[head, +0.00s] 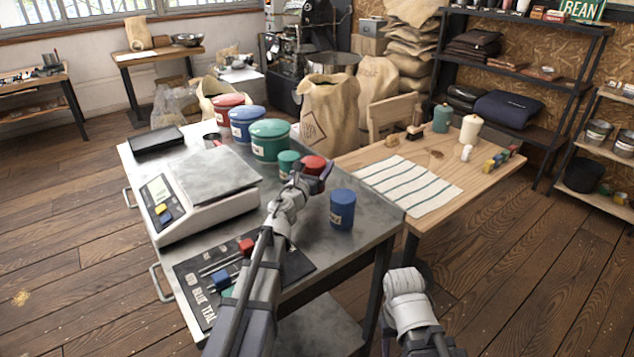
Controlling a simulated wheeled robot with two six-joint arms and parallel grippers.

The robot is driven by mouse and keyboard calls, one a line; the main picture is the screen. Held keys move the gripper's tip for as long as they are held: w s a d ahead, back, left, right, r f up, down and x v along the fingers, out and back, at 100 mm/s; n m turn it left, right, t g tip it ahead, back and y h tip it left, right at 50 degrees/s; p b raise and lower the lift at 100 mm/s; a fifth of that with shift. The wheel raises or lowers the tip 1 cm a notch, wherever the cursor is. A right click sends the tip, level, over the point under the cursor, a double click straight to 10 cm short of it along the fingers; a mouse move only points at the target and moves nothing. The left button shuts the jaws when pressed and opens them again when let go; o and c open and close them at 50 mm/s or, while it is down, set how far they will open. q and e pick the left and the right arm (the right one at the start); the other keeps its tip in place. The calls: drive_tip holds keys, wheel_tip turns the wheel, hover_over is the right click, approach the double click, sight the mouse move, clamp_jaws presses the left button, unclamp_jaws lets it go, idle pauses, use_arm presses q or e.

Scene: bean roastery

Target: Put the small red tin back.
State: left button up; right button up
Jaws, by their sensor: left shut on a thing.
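The small red tin (313,164) is at the far side of the steel-topped table (310,268), right of the small green tin (286,160). My left gripper (312,175) is shut on it. The arm hides much of the tin, and I cannot tell whether it touches the tabletop. The small blue tin (342,209) stands upright to the right, nearer the front. Large red (228,104), blue (246,124) and green (270,141) tins stand in a row at the back. My right arm shows at the bottom right, but its gripper fingers do not.
A white scale (205,205) fills the table's left side. A dark lettered mat (290,262) with small coloured items lies in front, partly under my left arm. A wooden table (490,184) with a striped cloth (408,186) adjoins at the right. Bare steel surrounds the small blue tin.

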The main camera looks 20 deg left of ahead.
use_arm(q)
drive_tip(key=shift+f+b, duration=1.8)
drive_tip(key=shift+f, duration=0.1)
drive_tip(key=shift+f, duration=0.15)
drive_tip(key=o, duration=1.5)
drive_tip(key=shift+o, duration=0.2)
drive_tip(key=shift+r, duration=0.2)
drive_tip(key=shift+s+r, duration=0.1)
drive_tip(key=s, duration=0.5)
drive_tip(key=s+a, duration=0.1)
drive_tip(key=s, duration=0.1)
drive_tip(key=shift+s+f, duration=0.2)
drive_tip(key=shift+s, duration=0.05)
drive_tip(key=shift+w, duration=0.1)
